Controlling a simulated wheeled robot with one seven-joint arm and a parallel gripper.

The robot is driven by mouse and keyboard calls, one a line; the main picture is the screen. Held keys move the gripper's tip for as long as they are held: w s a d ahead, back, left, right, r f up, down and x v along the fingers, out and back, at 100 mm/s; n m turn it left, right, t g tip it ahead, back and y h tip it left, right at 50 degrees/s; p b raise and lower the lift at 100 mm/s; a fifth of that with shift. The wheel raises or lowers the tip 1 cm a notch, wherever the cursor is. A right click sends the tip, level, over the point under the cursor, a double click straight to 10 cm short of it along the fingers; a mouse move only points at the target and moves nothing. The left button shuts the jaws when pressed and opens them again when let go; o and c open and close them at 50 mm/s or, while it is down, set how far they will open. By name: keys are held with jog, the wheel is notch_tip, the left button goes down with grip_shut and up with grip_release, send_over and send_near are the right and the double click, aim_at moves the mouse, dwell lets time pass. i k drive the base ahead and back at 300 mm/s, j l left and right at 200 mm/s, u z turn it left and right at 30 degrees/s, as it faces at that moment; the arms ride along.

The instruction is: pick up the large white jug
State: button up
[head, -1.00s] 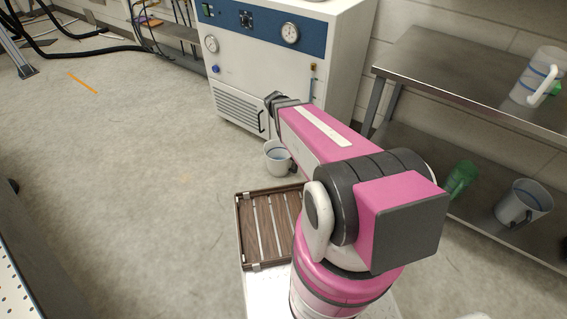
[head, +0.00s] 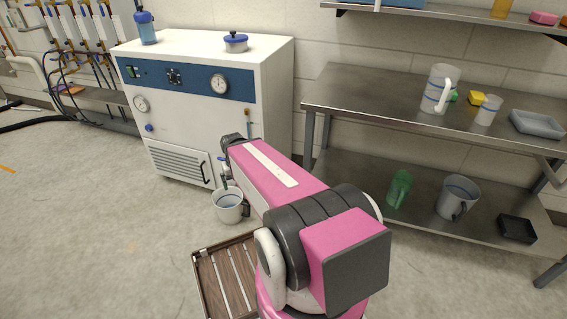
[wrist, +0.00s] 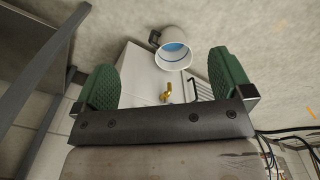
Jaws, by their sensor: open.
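A tall white jug (head: 436,92) with blue bands and a white handle stands upright on the steel table's top. A smaller white jug (head: 488,110) with a blue band stands to its right. My gripper (wrist: 165,85) is open and empty in the wrist view, its green pads apart. It is well to the left of the table, by the white cabinet. A white pot (head: 228,208) with a dark handle stands on the floor near it; the pot also shows beyond the fingers in the wrist view (wrist: 174,55), blue inside. The tall jug is not in the wrist view.
The steel table (head: 370,100) also bears a yellow block (head: 446,96) and a grey tray (head: 537,124). Its lower shelf holds a green beaker (head: 399,188), a grey-white jug (head: 456,198) and a black tray (head: 517,229). A white cabinet (head: 190,95) stands left. Floor at left is clear.

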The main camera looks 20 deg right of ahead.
aim_at(229, 204)
jog(key=l+z, duration=0.4)
jog(key=i+j+z, duration=0.1)
jog(key=z, duration=0.35)
jog(key=j+z, duration=0.15)
jog(key=z, duration=0.25)
jog(key=i+j+z, duration=0.1)
jog(key=z, duration=0.35)
jog(key=j+z, duration=0.2)
jog(key=z, duration=0.2)
jog(key=j+z, duration=0.15)
jog(key=z, duration=0.3)
jog(key=j+z, duration=0.15)
jog(key=z, duration=0.35)
jog(key=i+j+z, duration=0.1)
jog(key=z, duration=0.35)
jog(key=u, duration=0.4)
jog(key=k+l+u, duration=0.1)
jog(key=u, duration=0.75)
jog(key=k+l+u, duration=0.1)
jog(key=u, duration=0.75)
jog(key=i+j+u, duration=0.1)
jog(key=u, duration=1.3)
jog(key=l+u, duration=0.15)
jog(key=u, duration=0.15)
jog(key=k+l+u, duration=0.1)
jog(key=u, duration=0.2)
